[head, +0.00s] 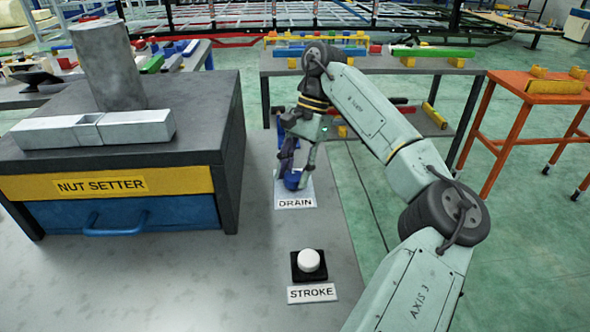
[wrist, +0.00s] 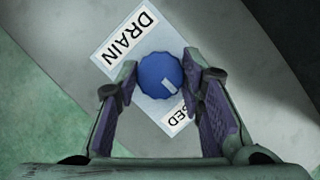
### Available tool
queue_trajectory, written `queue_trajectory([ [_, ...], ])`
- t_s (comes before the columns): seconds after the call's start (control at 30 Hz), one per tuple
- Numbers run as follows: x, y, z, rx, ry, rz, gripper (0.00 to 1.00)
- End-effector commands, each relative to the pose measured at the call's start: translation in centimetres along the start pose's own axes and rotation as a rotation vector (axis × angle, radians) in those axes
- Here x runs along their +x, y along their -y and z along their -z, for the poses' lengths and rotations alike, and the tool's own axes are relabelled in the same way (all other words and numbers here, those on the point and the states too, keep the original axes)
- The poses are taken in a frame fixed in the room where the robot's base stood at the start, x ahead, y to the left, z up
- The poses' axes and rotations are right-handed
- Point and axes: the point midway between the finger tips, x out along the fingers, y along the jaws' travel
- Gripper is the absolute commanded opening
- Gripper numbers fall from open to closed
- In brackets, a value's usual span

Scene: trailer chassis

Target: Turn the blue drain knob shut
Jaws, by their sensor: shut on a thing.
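The blue drain knob (wrist: 158,72) sits on a white plate marked DRAIN (wrist: 122,42) in the wrist view. A light pointer mark shows on its face, towards the lower right, near a label (wrist: 178,122) of which only "SED" can be read. My gripper (wrist: 160,76) has one finger on each side of the knob and is shut on it. In the head view the knob (head: 292,181) shows partly below my gripper (head: 297,172), just behind the DRAIN label (head: 296,203).
A white STROKE button (head: 309,260) on a black base stands in front of the drain plate. The dark NUT SETTER box (head: 215,130) stands to the left, with grey blocks (head: 95,129) on top. An orange table (head: 520,85) is at the right.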

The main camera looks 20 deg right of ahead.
Motion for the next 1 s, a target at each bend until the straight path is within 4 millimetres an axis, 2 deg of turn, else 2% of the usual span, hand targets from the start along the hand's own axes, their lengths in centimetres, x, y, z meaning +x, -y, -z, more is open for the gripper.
queue_trajectory([
  [0.13, 0.1, 0.0, 0.0, -0.002, 0.001, -0.002, 0.08],
  [0.17, 0.1, 0.0, 0.0, -0.002, 0.001, -0.002, 0.38],
  [0.4, 0.1, 0.0, 0.0, 0.0, 0.0, -0.001, 0.54],
  [0.77, -0.2, 0.0, 0.0, 0.001, -0.001, -0.001, 0.55],
  [0.87, -1.0, 0.0, 0.0, 0.002, -0.003, -0.002, 0.55],
  [1.0, -3.4, 0.0, 0.0, 0.004, -0.006, 0.0, 0.55],
])
